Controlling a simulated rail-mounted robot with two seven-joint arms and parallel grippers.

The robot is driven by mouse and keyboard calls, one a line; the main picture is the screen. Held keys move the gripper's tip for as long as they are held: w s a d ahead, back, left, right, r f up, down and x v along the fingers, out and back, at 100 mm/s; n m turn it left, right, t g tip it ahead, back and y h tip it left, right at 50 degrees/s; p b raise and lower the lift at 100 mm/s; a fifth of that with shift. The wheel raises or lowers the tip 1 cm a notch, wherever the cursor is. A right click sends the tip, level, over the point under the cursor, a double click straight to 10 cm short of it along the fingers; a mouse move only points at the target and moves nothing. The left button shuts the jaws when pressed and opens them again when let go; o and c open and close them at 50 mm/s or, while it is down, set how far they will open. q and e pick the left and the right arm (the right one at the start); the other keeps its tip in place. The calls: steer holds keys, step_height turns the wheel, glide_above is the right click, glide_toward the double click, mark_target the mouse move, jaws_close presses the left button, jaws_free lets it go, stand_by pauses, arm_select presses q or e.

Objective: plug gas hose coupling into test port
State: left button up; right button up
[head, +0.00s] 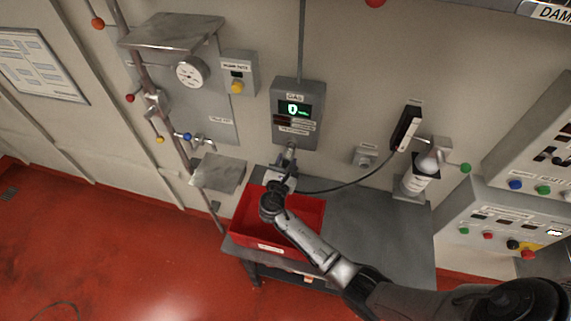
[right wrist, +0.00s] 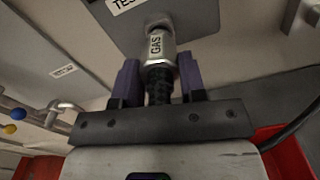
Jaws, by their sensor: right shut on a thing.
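The gas detector box (head: 297,112) hangs on the wall with a lit green screen. Its lower part with a "TES..." label (right wrist: 124,3) shows in the right wrist view. The silver hose coupling (right wrist: 157,46), marked GAS, points up at the underside of the box, where the test port is. Its top end meets or nearly meets the port; I cannot tell whether it is seated. My right gripper (right wrist: 158,76) is shut around the dark ribbed lower part of the coupling. In the head view, my right gripper (head: 284,175) is just below the box. My left gripper is out of view.
A red tray (head: 312,218) on the grey bench (head: 385,235) lies beneath my right gripper. A black hose (head: 345,186) curves right from it. A gas cylinder (head: 416,181) stands right on the bench. A metal shelf (head: 218,174) and valve pipes are at left.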

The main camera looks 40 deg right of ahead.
steer(key=shift+x, duration=0.85)
steer(key=o, duration=1.2)
steer(key=shift+s+a, duration=0.1)
steer(key=shift+a, duration=0.05)
steer(key=shift+s+a, duration=0.15)
steer(key=shift+a, duration=0.1)
steer(key=shift+b+v, duration=1.2)
steer(key=shift+v, duration=5.3)
